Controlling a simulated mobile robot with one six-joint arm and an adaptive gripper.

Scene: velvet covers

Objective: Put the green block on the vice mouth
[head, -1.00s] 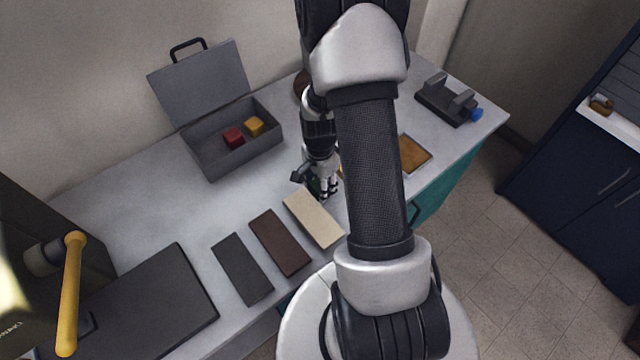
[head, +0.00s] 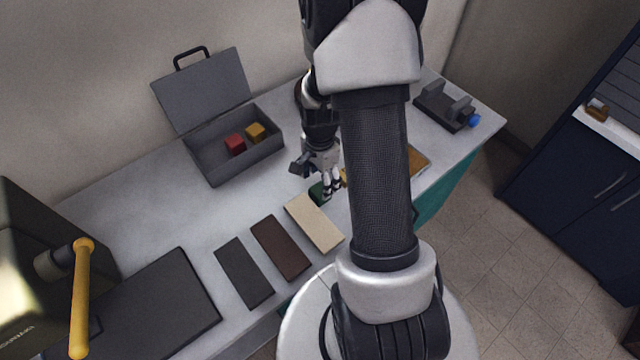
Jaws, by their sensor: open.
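The green block (head: 318,192) sits on the table just behind the beige slab, partly hidden by my gripper. My gripper (head: 331,190) points down beside the block, slightly to its right, with its fingers open; whether they touch it I cannot tell. The vice (head: 445,106), dark grey with a blue knob (head: 474,121), stands at the table's far right end. Its mouth, between two upright jaws, looks empty.
An open grey toolbox (head: 233,165) holds a red block (head: 235,144) and a yellow block (head: 255,132). Beige (head: 314,222), brown (head: 280,247) and dark grey (head: 244,273) slabs lie in front. An orange-brown panel (head: 417,160) lies partly behind my arm, towards the vice.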

